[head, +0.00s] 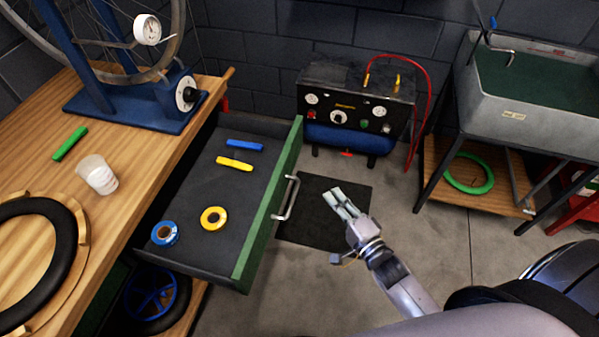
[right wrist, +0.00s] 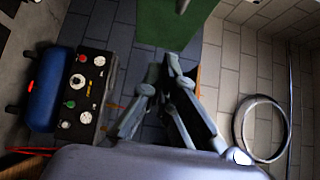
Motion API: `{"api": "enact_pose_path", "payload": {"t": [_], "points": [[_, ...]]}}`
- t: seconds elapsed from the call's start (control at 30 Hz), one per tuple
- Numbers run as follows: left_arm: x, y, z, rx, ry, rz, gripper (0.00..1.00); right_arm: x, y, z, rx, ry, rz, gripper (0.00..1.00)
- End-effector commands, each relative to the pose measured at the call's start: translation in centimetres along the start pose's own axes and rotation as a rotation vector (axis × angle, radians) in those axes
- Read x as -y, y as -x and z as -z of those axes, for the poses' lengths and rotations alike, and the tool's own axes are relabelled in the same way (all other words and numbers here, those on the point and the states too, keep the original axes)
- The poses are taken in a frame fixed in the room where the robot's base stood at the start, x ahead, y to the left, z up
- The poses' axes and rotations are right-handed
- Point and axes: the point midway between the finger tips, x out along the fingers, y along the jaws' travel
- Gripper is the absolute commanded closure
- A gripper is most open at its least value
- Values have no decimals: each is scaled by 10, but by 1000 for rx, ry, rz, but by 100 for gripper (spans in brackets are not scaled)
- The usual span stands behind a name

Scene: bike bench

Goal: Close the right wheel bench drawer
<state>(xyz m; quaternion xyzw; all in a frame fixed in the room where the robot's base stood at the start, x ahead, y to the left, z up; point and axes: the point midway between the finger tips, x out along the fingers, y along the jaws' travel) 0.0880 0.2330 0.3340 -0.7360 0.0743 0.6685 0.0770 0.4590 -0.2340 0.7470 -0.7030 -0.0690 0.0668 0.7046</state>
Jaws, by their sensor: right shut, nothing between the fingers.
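The wheel bench drawer (head: 268,205) is pulled out from the wooden bench, with a green front panel and a grey interior. Its metal handle (head: 288,198) is on the outer face. Inside lie a blue bar, a yellow bar, a yellow tape roll (head: 213,218) and a blue tape roll (head: 165,233). My right gripper (head: 338,200) is shut and empty, to the right of the handle and apart from it. In the right wrist view, the gripper's fingers (right wrist: 168,75) point toward a green panel (right wrist: 165,22) that looks like the drawer front. My left gripper is not in view.
The wheel bench (head: 125,135) holds a truing stand, a white cup (head: 97,175), a green bar and a tyre. A compressor (head: 355,110) stands at the back, a grey sink (head: 530,100) at right. A dark mat (head: 320,235) lies on open floor.

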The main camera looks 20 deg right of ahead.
Motion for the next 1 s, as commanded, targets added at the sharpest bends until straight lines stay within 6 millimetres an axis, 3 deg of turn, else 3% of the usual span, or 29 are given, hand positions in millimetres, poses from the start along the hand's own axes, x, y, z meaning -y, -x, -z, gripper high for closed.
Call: {"api": "enact_pose_path", "payload": {"t": [0.4, 0.63, 1.0], "points": [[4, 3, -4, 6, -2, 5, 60, 1, -88, 0, -1, 2, 1, 100], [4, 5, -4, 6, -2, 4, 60, 0, -108, -23, -2, 0, -2, 100], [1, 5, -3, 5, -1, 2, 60, -1, -112, -28, -1, 2, -3, 100]]}}
